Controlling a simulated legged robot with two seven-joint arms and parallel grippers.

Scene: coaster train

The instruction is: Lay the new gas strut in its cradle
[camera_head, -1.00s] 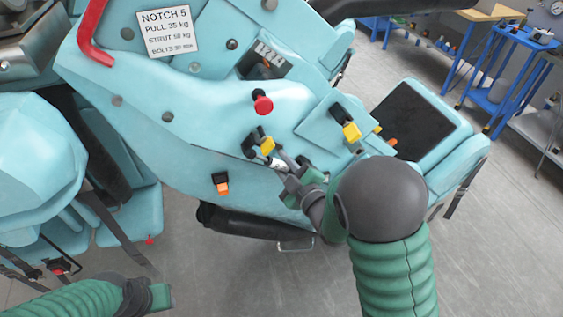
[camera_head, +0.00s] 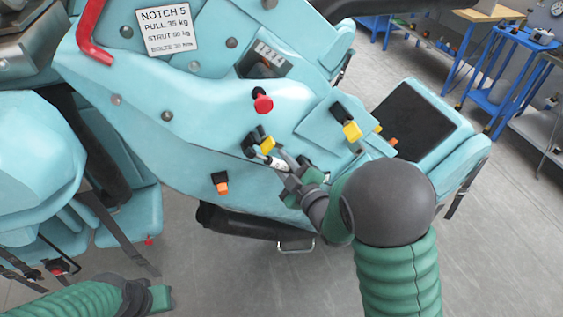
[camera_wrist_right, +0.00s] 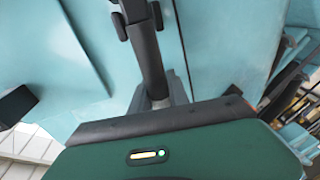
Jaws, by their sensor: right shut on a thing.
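My right gripper (camera_head: 280,165) is shut on the gas strut, at the side of the turquoise train car (camera_head: 210,115). In the right wrist view the gas strut (camera_wrist_right: 148,55) is a dark rod running up from the grey fingers (camera_wrist_right: 158,98) to black fittings at the top. In the head view only a short pale and dark part of it shows by the fingers. Black clips with a yellow tab (camera_head: 267,145) sit just above the fingertips; I cannot tell whether the strut touches them or which part is the cradle. My left gripper (camera_head: 158,297) is low at the left, its jaws unclear.
A red knob (camera_head: 263,103), another yellow tab (camera_head: 352,130) and an orange tab (camera_head: 221,186) are on the car's side. A placard (camera_head: 167,31) is above. A black cylinder (camera_head: 245,222) runs below. Blue carts (camera_head: 515,75) stand at the back right. The floor in front is clear.

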